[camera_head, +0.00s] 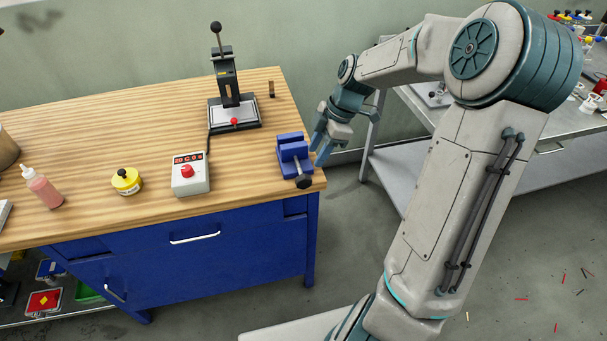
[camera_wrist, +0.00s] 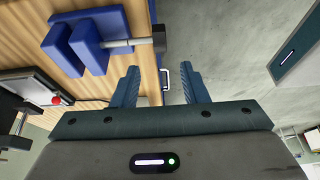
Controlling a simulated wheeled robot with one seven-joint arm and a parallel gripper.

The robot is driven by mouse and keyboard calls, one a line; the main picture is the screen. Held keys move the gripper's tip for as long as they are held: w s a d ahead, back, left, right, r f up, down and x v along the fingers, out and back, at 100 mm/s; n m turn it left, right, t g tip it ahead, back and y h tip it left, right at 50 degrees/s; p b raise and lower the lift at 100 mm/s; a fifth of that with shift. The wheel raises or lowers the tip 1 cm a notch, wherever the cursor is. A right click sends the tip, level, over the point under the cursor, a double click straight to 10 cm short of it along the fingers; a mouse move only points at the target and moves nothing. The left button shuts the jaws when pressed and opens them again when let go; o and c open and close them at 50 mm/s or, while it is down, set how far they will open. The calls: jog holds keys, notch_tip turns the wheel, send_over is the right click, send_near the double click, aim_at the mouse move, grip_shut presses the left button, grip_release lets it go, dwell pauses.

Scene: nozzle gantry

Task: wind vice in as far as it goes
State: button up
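The blue vice (camera_head: 291,146) sits at the right front corner of the wooden bench. Its screw and black handle knob (camera_head: 303,182) stick out over the front edge. In the wrist view the vice (camera_wrist: 112,22) is at the upper left, with a gap between its two blue jaws. The grey screw (camera_wrist: 118,46) and dark handle (camera_wrist: 158,38) point right there. My gripper (camera_head: 320,150) is just right of the vice, beyond the bench's right edge, pointing down. In the wrist view my gripper (camera_wrist: 160,76) has its fingers spread, with nothing between them. It is apart from the handle.
A control box (camera_head: 190,174) with a red button, a yellow pot (camera_head: 126,181) and a lever press (camera_head: 233,110) stand left of the vice on the wooden bench (camera_head: 232,185). A metal table (camera_head: 540,125) is at the right. The floor between is open, with small scraps at lower right.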

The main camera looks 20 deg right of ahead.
aim_at(304, 177)
jog(key=x, duration=1)
jog(key=shift+d, duration=0.1)
jog(key=shift+c, duration=0.3)
grip_shut()
